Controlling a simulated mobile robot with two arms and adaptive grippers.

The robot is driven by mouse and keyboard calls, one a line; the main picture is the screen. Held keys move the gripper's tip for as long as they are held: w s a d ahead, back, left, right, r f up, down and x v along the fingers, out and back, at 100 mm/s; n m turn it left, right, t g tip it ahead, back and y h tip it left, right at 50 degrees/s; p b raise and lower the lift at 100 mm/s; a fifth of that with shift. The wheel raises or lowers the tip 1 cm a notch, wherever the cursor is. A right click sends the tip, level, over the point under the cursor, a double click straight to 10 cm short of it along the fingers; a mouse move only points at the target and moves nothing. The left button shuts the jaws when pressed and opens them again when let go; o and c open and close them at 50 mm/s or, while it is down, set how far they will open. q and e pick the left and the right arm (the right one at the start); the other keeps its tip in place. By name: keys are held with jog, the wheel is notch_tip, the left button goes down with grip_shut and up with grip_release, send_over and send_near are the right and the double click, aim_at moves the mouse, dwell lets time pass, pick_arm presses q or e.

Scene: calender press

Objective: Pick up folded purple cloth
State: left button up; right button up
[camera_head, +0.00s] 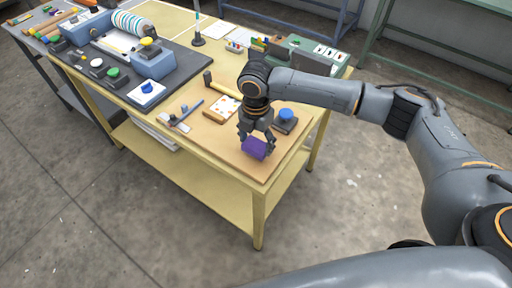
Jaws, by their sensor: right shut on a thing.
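The folded purple cloth (255,148) is a small purple block shape near the front right corner of the yellow-framed table (225,143). My right gripper (257,138) points down over it and is shut on it, with its fingers at the cloth's sides. I cannot tell whether the cloth is touching the tabletop or slightly above it. The gripper's fingers partly cover the cloth. My left gripper is not in view.
A blue-knobbed dark block (286,116) sits just right of the gripper. A card with small pieces (221,109) and a blue stick (193,108) lie to the left. The calender press (150,62) stands on a dark mat further left. A green-grey case (306,54) is behind.

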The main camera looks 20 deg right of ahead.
jog(key=s+a+r+b, duration=0.1)
jog(key=s+a+r, duration=0.7)
jog(key=s+r, duration=0.2)
jog(key=shift+s+a+r+b, duration=0.15)
jog(key=shift+s+b, duration=0.25)
jog(key=shift+s, duration=0.25)
